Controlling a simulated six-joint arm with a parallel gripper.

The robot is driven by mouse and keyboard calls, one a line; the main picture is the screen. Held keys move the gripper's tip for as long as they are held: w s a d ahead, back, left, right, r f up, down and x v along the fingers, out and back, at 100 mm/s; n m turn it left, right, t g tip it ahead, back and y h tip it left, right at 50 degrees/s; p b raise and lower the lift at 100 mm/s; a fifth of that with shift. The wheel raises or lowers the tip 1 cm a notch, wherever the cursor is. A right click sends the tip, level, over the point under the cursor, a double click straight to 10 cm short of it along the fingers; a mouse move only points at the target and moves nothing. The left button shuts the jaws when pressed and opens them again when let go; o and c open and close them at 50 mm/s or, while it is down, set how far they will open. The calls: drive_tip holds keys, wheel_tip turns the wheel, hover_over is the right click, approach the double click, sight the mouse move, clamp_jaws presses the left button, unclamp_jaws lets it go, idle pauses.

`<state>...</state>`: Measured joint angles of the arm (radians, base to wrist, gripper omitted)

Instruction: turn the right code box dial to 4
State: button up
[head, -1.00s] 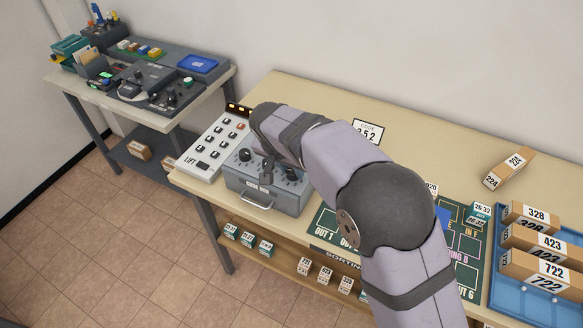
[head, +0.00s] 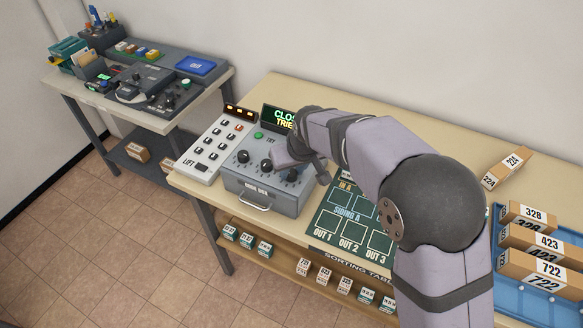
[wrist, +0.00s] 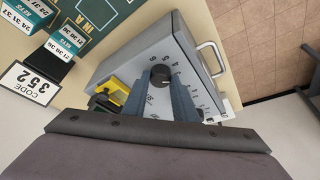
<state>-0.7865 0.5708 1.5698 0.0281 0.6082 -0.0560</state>
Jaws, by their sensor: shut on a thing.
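The grey code box (head: 262,196) stands on the table with a row of three dials on its sloped top and a handle in front. The left dial (head: 243,156) and middle dial (head: 266,165) are clear of my gripper. My gripper (head: 292,172) is over the right end of the row. In the wrist view my gripper (wrist: 164,86) is shut on the black right dial (wrist: 160,75), pointing down at it. Printed numbers ring the dial. I cannot read its pointer setting for sure. A display (head: 281,118) behind the box is partly hidden by my arm.
A lift button panel (head: 209,146) stands left of the box. A green sorting mat (head: 340,226) lies to its right. A code card reading 352 (wrist: 36,83) shows in the wrist view. A blue tray (head: 543,302) with parcels is at far right.

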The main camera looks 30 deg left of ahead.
drive_tip(key=n, duration=0.1)
drive_tip(key=n+g+b, duration=0.1)
drive_tip(key=n, duration=0.1)
drive_tip(key=shift+w+n+y, duration=0.2)
drive_tip(key=shift+n+y, duration=0.1)
drive_tip(key=shift+y, duration=0.1)
drive_tip(key=shift+n+g+b, duration=0.7)
drive_tip(key=shift+n+b, duration=0.05)
drive_tip(key=shift+n, duration=0.65)
drive_tip(key=o, duration=1)
drive_tip(key=shift+d, duration=0.1)
drive_tip(key=shift+o, duration=0.2)
drive_tip(key=b+v, duration=0.2)
drive_tip(key=v, duration=0.5)
drive_tip(key=shift+r, duration=0.2)
